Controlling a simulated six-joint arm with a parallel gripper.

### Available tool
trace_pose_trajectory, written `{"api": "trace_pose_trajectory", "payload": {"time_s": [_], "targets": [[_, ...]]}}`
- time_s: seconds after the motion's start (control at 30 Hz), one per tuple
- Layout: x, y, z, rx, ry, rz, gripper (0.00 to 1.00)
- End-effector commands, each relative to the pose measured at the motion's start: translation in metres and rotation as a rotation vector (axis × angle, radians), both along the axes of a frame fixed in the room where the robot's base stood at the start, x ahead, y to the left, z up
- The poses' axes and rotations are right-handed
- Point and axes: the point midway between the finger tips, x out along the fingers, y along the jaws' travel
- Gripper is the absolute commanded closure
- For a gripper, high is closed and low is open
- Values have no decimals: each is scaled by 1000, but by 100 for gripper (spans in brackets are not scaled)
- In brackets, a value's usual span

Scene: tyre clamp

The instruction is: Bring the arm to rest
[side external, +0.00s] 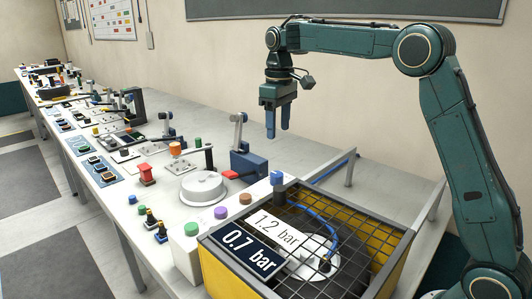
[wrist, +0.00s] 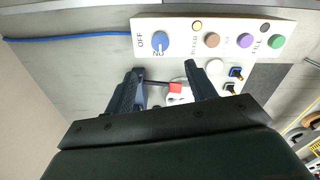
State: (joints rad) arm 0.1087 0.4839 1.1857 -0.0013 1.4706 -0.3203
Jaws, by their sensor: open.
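My gripper (side external: 278,132) hangs from my raised arm above the bench with its fingers pointing down. Its two fingers are apart with nothing held between them, and they also show apart in the wrist view (wrist: 165,82). A blue clamp block (side external: 247,164) with a red-tipped lever (side external: 232,174) stands on the bench below and left of my gripper. The red tip (wrist: 175,87) shows between the fingers in the wrist view, well beyond them. A wheel (side external: 322,262) lies inside a yellow cage under a mesh, with a blue hose (side external: 325,222) running to it.
A white control box (side external: 185,258) carries green, purple and brown buttons and a blue knob (side external: 277,178); the knob (wrist: 161,42) also shows in the wrist view. Signs read 0.7 bar (side external: 249,249) and 1.2 bar (side external: 277,228). Air around my gripper is clear.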

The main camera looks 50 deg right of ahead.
Motion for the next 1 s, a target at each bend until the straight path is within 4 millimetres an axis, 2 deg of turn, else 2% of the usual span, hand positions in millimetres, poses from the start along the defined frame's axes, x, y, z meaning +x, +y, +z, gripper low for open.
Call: {"api": "trace_pose_trajectory", "payload": {"time_s": [0.33,0.53,0.77,1.0], "targets": [[-2,1,1,0,-3,-1,44],[-15,5,12,-3,-26,-11,44],[-52,14,32,-6,-84,-34,44],[-102,25,47,-6,-156,-65,44]]}}
